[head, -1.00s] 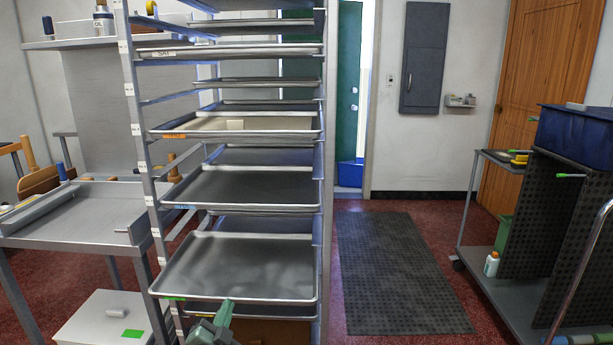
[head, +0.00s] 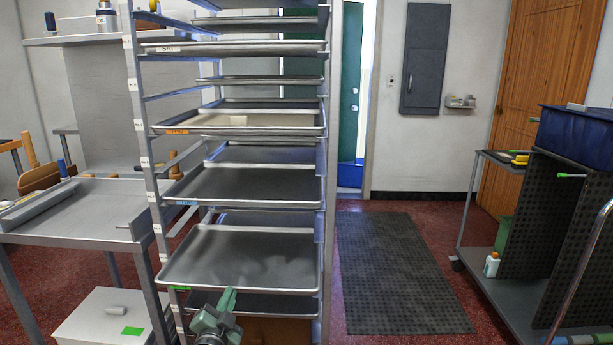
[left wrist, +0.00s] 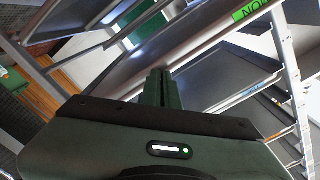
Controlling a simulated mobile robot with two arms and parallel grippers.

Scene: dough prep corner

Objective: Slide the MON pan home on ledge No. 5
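The MON pan (head: 240,256) is the wide grey sheet pan low in the rack (head: 329,180), with a green tag under its front left corner. The tag (left wrist: 254,11) shows upside down in the left wrist view. The pan lies on side ledges, its front rim towards me. My left gripper (head: 229,299) is at the front rim, left of its middle. Its fingers (left wrist: 158,86) are together with nothing between them, and their tips seem to touch the rim. The ledge numbers on the left post are too small to read. My right gripper is not in view.
Above are a blue-tagged pan (head: 250,186), an orange-tagged pan (head: 285,122) and the SAT pan (head: 240,47). Another pan (head: 275,305) lies just below. A steel table (head: 80,220) stands left, a cart (head: 520,290) right. A dark mat (head: 400,270) covers clear floor between.

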